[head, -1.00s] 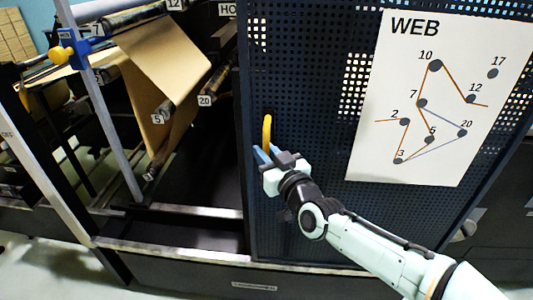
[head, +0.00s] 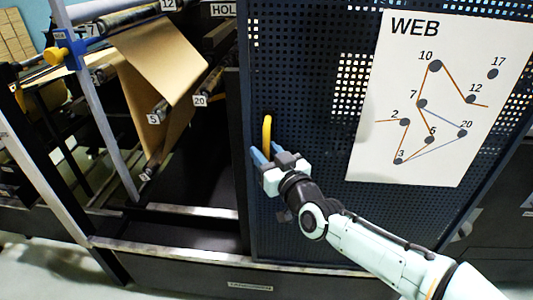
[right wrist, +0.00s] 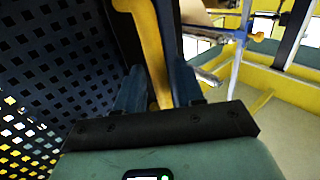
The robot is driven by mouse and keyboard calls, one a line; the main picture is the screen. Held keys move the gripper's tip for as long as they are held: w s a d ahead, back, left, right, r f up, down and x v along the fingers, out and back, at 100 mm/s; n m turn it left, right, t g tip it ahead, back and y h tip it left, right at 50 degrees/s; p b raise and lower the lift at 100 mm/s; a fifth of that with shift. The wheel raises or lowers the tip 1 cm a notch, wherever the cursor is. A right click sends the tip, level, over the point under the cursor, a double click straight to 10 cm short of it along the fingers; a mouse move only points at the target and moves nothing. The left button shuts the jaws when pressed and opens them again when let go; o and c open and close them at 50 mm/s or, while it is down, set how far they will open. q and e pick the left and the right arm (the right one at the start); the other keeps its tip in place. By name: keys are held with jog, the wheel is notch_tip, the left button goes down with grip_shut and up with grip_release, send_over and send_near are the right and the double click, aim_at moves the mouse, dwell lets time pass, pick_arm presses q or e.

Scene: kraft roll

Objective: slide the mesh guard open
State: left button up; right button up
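The mesh guard (head: 310,110) is a dark blue perforated panel filling the middle and right of the head view. It carries a white WEB poster (head: 425,100). A yellow handle (head: 267,131) stands upright near its left edge; it also shows in the right wrist view (right wrist: 149,40). My right gripper (head: 259,156) is at the handle's lower part. In the right wrist view its blue fingers (right wrist: 160,92) lie close on both sides of the handle, shut on it. My left gripper is not in view.
Left of the guard the machine is open, with a brown paper web (head: 150,75) over numbered rollers. A slanted grey bar (head: 108,130) with a blue clamp (head: 66,50) stands at its left. A metal rail (head: 180,252) runs below the guard.

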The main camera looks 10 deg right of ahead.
jog(key=v, duration=1.3)
jog(key=shift+s, duration=0.2)
